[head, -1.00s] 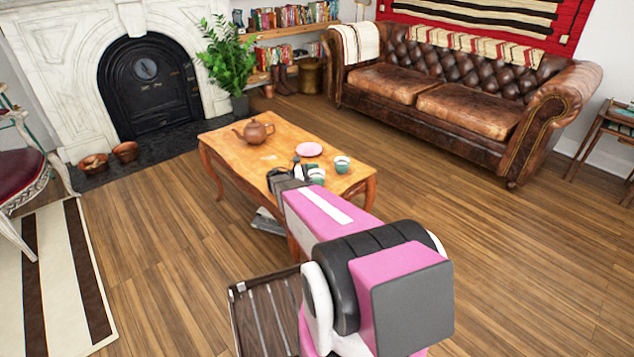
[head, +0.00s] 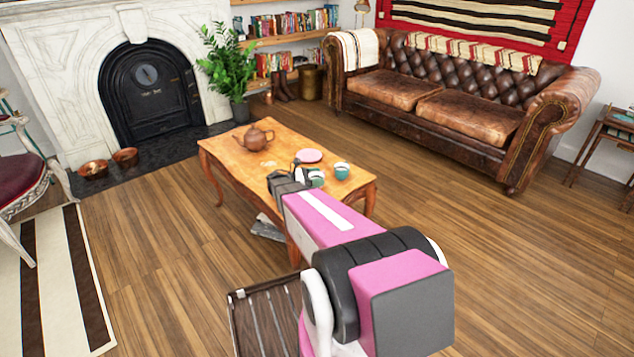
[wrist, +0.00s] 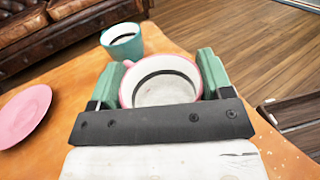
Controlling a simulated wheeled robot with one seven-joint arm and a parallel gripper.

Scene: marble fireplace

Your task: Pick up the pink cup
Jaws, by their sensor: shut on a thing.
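The pink cup (wrist: 163,86), pink outside with a white inside and a dark ring, sits between the two green fingers of my gripper (wrist: 160,70) in the wrist view. The fingers press against it from left and right, so the gripper is shut on it. In the head view my gripper (head: 292,178) is at the near right part of the wooden coffee table (head: 235,160); the arm hides much of the cup there. Whether the cup touches the tabletop cannot be told.
A teal cup (wrist: 122,42) stands just beyond the pink cup; it also shows in the head view (head: 341,170). A pink saucer (wrist: 24,115) lies to the left. A brown teapot (head: 254,137) stands further back. A leather sofa (head: 440,110) is behind the table.

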